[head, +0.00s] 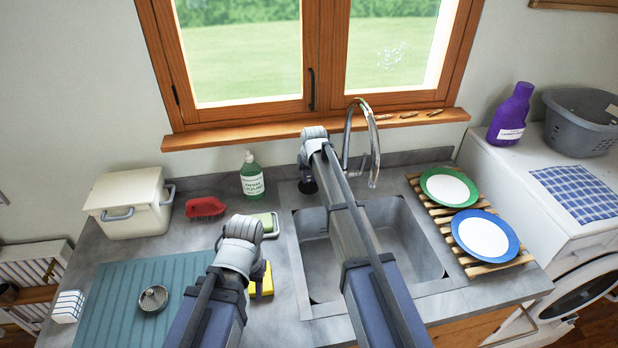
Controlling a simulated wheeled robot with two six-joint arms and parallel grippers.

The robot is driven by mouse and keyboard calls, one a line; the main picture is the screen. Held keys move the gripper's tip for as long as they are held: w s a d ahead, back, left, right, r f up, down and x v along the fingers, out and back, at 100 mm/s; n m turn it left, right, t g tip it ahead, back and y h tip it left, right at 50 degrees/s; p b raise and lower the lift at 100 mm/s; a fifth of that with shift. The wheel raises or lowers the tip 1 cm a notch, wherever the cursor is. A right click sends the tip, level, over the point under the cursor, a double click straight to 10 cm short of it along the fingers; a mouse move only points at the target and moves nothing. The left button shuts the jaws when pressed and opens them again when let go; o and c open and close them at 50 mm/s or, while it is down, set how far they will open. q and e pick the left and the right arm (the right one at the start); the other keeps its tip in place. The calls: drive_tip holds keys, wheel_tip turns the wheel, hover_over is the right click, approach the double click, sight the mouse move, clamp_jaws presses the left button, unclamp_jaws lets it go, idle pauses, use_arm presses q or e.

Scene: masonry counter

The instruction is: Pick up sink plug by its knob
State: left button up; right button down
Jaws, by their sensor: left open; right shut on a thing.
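My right gripper (307,178) points down at the back left corner of the sink (410,240). It is shut on a small dark piece at its tips, which looks like the sink plug (308,187). The knob is hidden by the fingers, and I cannot tell whether the plug is clear of the counter. My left gripper (252,272) is open over the counter left of the sink, its fingers mostly hidden behind its own wrist.
A yellow item (263,281) lies beside my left gripper. A soap bottle (252,175), red brush (205,207) and sponge dish (264,225) stand behind it. A metal strainer (153,298) lies on the teal mat (110,290). The tap (373,150) rises right of my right gripper.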

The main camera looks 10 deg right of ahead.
sight(309, 178)
drive_tip(key=shift+r+p, duration=2.3)
drive_tip(key=shift+r, duration=0.25)
drive_tip(key=shift+f, duration=0.1)
